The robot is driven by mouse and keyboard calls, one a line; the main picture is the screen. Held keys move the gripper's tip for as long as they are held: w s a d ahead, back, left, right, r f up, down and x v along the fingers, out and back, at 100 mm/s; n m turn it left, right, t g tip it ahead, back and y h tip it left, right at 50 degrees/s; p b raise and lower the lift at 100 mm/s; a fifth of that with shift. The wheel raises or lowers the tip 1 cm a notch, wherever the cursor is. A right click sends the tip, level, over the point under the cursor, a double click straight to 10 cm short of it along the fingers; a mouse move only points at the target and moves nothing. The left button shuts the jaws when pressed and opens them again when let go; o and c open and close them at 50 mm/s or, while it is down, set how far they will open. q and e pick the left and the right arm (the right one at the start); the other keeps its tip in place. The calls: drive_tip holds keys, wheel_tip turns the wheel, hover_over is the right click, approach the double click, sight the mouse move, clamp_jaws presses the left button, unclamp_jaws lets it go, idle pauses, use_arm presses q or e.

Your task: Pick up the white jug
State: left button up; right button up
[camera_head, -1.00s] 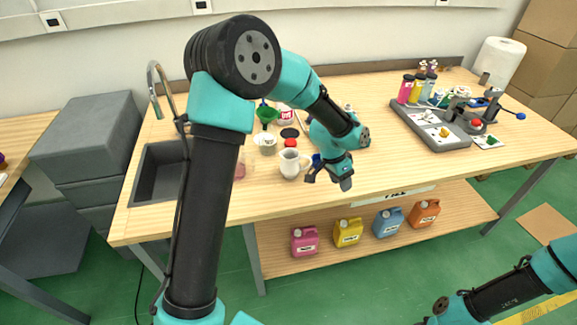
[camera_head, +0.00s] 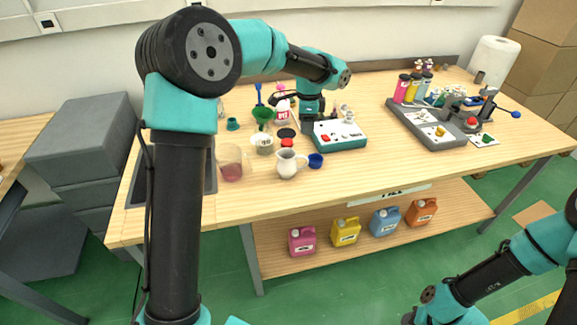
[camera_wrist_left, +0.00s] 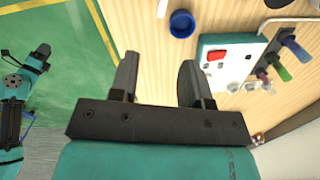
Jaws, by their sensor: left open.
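The white jug (camera_head: 287,166) stands upright on the table left of a small blue cup (camera_head: 315,160), with its handle to the right. A small white piece at the top edge there may be the jug, but I cannot tell.
The device (camera_head: 340,134) with a red button stands right of the jug. A clear beaker (camera_head: 233,164) with pink liquid is close on the left. Table in front is clear.

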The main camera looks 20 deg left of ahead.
use_arm(q)
approach(292, 164)
drive_tip(key=w+d+f, duration=0.1)
drive_tip(key=f, duration=0.1)
drive_tip(key=w+d+f, duration=0.2)
drive_tip(key=f, duration=0.1)
drive_tip(key=shift+w+f, duration=0.35)
drive_tip(key=shift+f, duration=0.1)
drive_tip(key=shift+f, duration=2.55)
drive_tip(key=shift+c, duration=0.3)
clamp_jaws()
drive_tip(key=shift+r, duration=0.1)
